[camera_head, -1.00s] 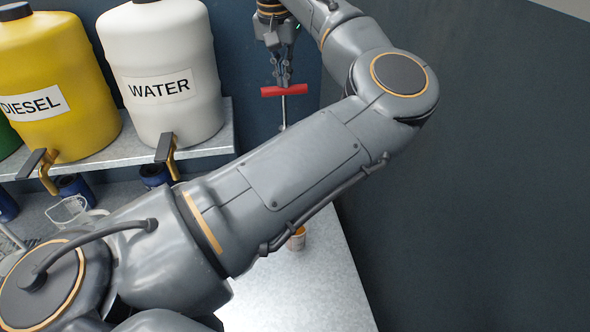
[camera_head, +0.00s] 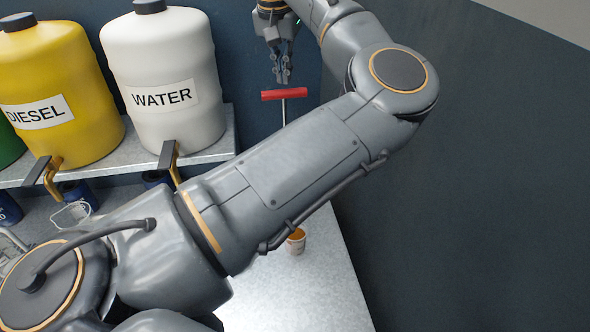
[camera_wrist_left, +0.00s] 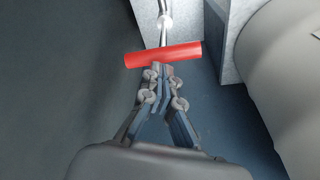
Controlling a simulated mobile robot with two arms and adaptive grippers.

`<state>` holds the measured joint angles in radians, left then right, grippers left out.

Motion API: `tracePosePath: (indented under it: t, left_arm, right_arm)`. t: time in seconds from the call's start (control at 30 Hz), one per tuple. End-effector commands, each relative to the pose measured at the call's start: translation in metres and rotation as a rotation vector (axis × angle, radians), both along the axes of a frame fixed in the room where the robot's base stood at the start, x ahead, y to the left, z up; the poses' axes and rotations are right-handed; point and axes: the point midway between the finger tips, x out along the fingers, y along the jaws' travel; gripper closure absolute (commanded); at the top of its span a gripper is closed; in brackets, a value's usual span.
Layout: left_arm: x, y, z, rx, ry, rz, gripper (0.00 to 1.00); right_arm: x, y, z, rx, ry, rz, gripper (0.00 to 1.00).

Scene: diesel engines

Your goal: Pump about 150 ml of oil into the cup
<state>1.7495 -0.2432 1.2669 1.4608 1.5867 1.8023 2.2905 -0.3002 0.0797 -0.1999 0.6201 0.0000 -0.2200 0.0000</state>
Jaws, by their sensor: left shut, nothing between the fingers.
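A red T-shaped pump handle (camera_head: 285,94) tops a thin metal rod, whose lower part is hidden behind my left arm. My left gripper (camera_head: 283,80) is shut and empty, with its fingertips just above the handle's middle. In the left wrist view, the fingertips (camera_wrist_left: 161,68) lie close to the red handle (camera_wrist_left: 163,54), which is not between them; whether they touch it I cannot tell. A small cup with an orange-brown inside (camera_head: 296,241) stands on the bench, partly behind my left arm; its oil level is not readable. My right gripper is not in view.
The white WATER tank (camera_head: 162,70) and yellow DIESEL tank (camera_head: 65,130) stand on a shelf at the left, with taps below. A clear container (camera_head: 72,214) is on the bench beneath. The bench (camera_head: 300,295) is clear near the small cup. Dark walls stand behind and right.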

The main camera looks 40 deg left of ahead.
Motion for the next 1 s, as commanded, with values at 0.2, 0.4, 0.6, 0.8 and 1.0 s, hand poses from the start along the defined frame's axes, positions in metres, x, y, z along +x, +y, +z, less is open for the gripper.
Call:
tracePosePath:
  t: [0.2, 0.4, 0.6, 0.8, 1.0]
  left_arm:
    - [0.000, 0.000, 0.004, 0.000, 0.000, 0.000, 1.00]
    - [0.000, 0.000, 0.023, 0.000, -0.001, 0.000, 1.00]
    - [0.000, 0.000, 0.044, 0.000, -0.001, 0.001, 1.00]
    - [0.000, 0.000, 0.051, 0.000, 0.000, 0.001, 1.00]
    - [0.000, 0.000, 0.050, 0.000, 0.000, 0.000, 1.00]
  right_arm:
    - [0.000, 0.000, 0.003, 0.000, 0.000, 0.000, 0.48]
    - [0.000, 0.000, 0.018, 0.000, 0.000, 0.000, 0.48]
    - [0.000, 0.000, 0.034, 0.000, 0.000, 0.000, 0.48]
    - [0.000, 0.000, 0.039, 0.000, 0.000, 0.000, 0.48]
    - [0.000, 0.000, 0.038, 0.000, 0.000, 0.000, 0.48]
